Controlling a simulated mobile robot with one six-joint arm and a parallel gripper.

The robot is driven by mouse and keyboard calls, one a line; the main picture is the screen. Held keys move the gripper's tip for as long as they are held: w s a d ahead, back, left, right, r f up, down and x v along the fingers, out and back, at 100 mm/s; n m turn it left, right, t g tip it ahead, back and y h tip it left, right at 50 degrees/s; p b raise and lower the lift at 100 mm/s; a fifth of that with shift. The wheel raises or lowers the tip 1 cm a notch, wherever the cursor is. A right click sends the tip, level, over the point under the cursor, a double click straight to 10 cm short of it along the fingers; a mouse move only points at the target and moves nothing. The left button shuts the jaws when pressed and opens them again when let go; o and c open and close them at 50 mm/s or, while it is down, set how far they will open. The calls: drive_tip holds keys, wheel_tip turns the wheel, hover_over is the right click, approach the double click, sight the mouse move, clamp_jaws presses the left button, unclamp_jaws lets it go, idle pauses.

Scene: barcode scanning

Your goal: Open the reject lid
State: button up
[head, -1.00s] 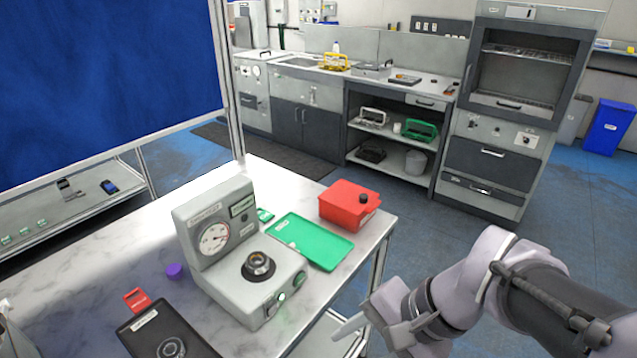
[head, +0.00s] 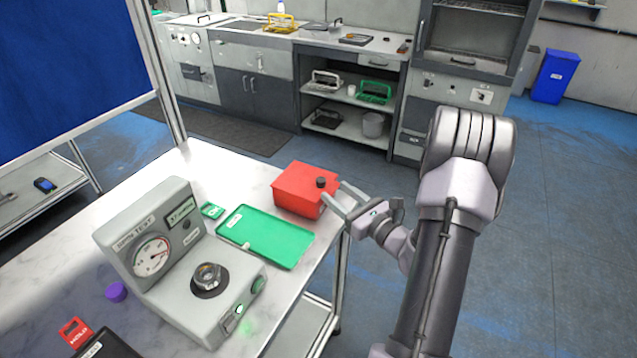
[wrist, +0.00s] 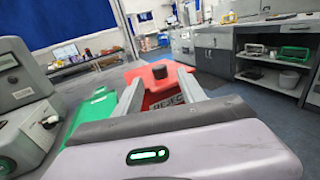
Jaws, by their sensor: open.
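The red reject box (head: 297,192) sits at the far right corner of the table, with its red lid shut and a black knob (head: 321,182) on top. In the wrist view the red box (wrist: 150,75) lies straight ahead, with the knob (wrist: 159,72) between the fingers in the picture and part of a "REJECT" label below. My gripper (head: 343,196) is open at the right side of the box, its fingers pointing toward the knob. It also shows in the wrist view (wrist: 158,92). I cannot tell whether the fingers touch the box.
A green tray (head: 264,237) lies beside the box, with a small green card (head: 212,211) near it. A grey test device (head: 177,262) with a dial stands nearer. A purple cap (head: 116,291) lies left of it. Open floor lies right of the table.

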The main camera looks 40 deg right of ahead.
sight(324, 184)
drive_tip(key=w, duration=0.7)
drive_tip(key=shift+w+b, duration=0.1)
drive_tip(key=shift+b, duration=0.3)
clamp_jaws()
idle(0.9)
